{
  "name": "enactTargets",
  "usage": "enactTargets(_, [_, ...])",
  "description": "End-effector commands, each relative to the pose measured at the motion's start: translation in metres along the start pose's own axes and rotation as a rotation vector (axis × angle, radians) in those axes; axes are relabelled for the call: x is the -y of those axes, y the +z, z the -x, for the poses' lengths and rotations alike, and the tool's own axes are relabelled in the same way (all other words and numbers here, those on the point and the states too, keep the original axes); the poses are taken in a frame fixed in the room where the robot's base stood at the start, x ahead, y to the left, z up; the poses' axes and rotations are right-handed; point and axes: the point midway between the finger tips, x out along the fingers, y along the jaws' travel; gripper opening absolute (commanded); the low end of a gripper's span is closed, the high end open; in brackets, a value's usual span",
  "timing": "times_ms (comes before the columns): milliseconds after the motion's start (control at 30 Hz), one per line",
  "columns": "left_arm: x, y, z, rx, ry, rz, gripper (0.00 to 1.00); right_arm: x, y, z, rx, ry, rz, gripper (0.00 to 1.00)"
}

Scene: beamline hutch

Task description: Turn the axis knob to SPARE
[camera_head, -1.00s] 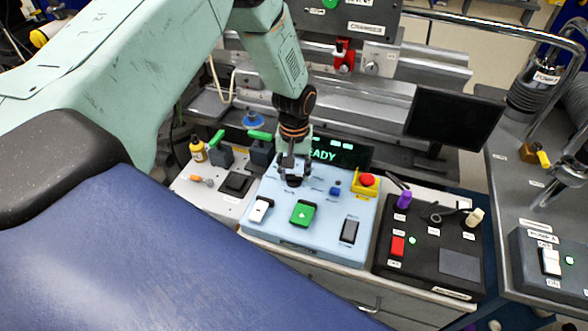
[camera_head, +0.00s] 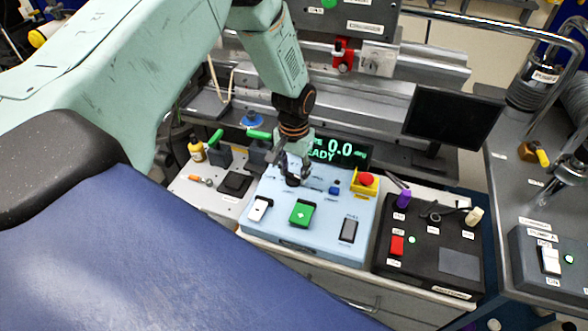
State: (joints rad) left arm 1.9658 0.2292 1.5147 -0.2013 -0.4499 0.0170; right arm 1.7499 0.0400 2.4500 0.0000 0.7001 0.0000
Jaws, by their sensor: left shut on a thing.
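The light blue control panel (camera_head: 330,236) stands on the bench, with small labels on its top. My left gripper (camera_head: 292,174) reaches down over the panel's back left part and is shut on a dark round knob (camera_head: 292,181), which I take to be the axis knob. The fingers hide most of the knob, so I cannot read where it points. The labels around it are too small to read. The green display (camera_head: 338,150) behind the panel reads "0.0" and "READY"; its left part is hidden by my gripper. My right gripper is out of view.
The panel also bears a white rocker (camera_head: 260,209), a green button (camera_head: 302,213), a dark rocker (camera_head: 348,229), a small blue knob (camera_head: 335,189) and a red button (camera_head: 366,180) in a yellow guard. A black control box (camera_head: 430,245) stands close on the right.

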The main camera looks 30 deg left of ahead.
Motion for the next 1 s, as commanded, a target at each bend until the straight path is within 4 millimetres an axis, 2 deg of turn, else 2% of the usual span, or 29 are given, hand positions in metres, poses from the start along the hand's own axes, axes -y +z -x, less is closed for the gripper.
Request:
enactTargets(200, [0.000, -0.001, 0.001, -0.002, -0.001, -0.005, 0.12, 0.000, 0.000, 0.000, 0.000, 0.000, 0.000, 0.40])
enactTargets(233, [0.000, -0.001, 0.001, -0.002, -0.001, -0.005, 0.44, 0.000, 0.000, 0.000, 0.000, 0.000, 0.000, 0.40])
enactTargets(500, [0.000, 0.000, 0.001, -0.001, -0.001, -0.002, 0.66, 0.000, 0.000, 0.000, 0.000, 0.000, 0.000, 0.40])
enactTargets(833, [0.000, -0.001, 0.003, -0.001, 0.000, -0.001, 0.66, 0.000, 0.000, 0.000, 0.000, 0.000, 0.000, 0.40])
enactTargets(1000, [0.000, -0.001, 0.025, -0.004, 0.000, -0.002, 0.66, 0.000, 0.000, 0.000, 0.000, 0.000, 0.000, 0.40])
